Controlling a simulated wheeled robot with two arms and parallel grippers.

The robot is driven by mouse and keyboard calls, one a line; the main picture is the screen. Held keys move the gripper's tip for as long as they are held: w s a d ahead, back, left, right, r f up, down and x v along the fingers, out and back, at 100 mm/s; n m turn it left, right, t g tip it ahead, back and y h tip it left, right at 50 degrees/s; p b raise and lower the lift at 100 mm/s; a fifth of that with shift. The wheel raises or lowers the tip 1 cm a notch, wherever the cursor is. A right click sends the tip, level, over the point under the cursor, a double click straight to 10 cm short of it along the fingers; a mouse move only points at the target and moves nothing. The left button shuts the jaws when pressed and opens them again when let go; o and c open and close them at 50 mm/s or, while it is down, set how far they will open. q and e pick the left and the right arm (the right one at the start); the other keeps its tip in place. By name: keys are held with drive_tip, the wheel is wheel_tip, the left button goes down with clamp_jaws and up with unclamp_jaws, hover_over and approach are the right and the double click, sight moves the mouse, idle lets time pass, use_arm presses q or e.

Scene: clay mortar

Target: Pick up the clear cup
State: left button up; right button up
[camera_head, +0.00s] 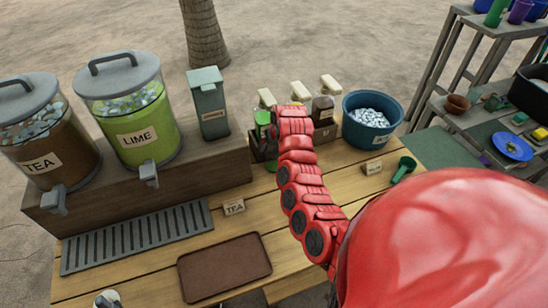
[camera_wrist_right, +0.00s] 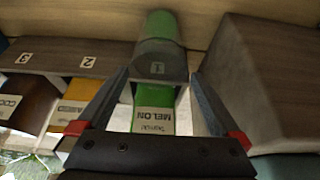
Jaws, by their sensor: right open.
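I cannot make out a clear cup for certain in either view. A small, round, pale-rimmed thing (camera_head: 107,299) is cut off at the bottom left of the head view; I cannot tell whether it is the cup. In the head view my red right arm reaches to the bottle rack and hides most of its own gripper. In the right wrist view my right gripper (camera_wrist_right: 160,77) is open. My left gripper is not in view.
Tea (camera_head: 45,130) and lime (camera_head: 135,110) dispensers stand on a wooden riser at left, with a grey drip grate (camera_head: 135,238) before them. A brown tray (camera_head: 224,268) lies in front. A blue ice bucket (camera_head: 371,120) and green scoop (camera_head: 403,168) are at right.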

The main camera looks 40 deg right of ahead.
sight(273, 152)
drive_tip(key=shift+w+d+f, duration=0.1)
drive_tip(key=shift+w+f, duration=0.15)
drive_tip(key=shift+f, duration=0.45)
drive_tip(key=shift+f+p, duration=0.35)
drive_tip(key=shift+p, duration=0.1)
drive_tip(key=shift+p+x, duration=0.4)
drive_tip(key=shift+x, duration=0.45)
drive_tip(key=shift+s+f, duration=0.1)
drive_tip(key=shift+f, duration=0.4)
drive_tip(key=shift+x, duration=1)
drive_tip(key=shift+d+r, duration=0.1)
drive_tip(key=c, duration=1.3)
drive_tip(key=shift+o, duration=0.2)
drive_tip(key=shift+r, duration=0.1)
